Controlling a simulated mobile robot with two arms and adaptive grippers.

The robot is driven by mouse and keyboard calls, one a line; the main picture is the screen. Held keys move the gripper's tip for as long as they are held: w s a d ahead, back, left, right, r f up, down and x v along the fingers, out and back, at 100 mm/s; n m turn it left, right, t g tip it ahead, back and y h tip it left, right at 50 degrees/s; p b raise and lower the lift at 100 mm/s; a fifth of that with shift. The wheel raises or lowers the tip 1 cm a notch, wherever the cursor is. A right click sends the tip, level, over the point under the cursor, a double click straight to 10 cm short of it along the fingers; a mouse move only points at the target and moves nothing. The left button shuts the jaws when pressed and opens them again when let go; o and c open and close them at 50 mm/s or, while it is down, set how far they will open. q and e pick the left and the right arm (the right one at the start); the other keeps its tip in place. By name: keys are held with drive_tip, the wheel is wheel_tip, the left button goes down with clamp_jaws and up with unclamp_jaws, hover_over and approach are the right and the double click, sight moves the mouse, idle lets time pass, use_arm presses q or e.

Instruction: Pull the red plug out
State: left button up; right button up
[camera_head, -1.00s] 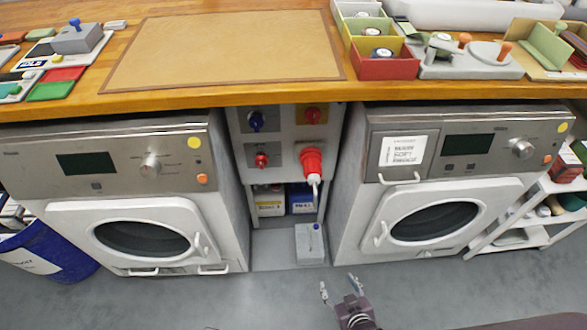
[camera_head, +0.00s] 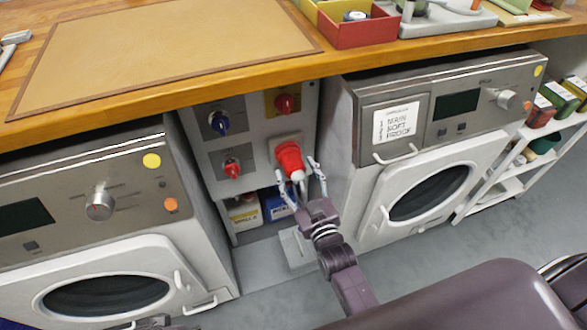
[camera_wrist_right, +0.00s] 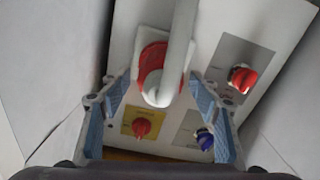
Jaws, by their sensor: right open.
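The red plug (camera_head: 290,158) sits in its socket on the grey panel (camera_head: 247,148) between the two washing machines. In the right wrist view the plug (camera_wrist_right: 151,65) shows from its cable end, with a pale grey cable (camera_wrist_right: 181,45) coming from it toward the camera. My right gripper (camera_head: 297,174) is open, with one finger on each side of the plug's lower end. In the wrist view the blue-padded fingers (camera_wrist_right: 158,88) stand apart with visible gaps to the plug. Whether they touch it cannot be told in the head view. My left gripper is not clearly in view.
A blue knob (camera_head: 219,123), a red knob on a yellow plate (camera_head: 285,103) and another red knob (camera_head: 232,168) share the panel. The left machine (camera_head: 95,230) and right machine (camera_head: 440,140) wall in the gap. The wooden counter edge (camera_head: 200,86) overhangs above.

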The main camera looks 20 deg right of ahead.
drive_tip(key=shift+w, duration=1)
drive_tip(key=shift+c, duration=0.4)
drive_tip(key=shift+s, duration=0.15)
clamp_jaws()
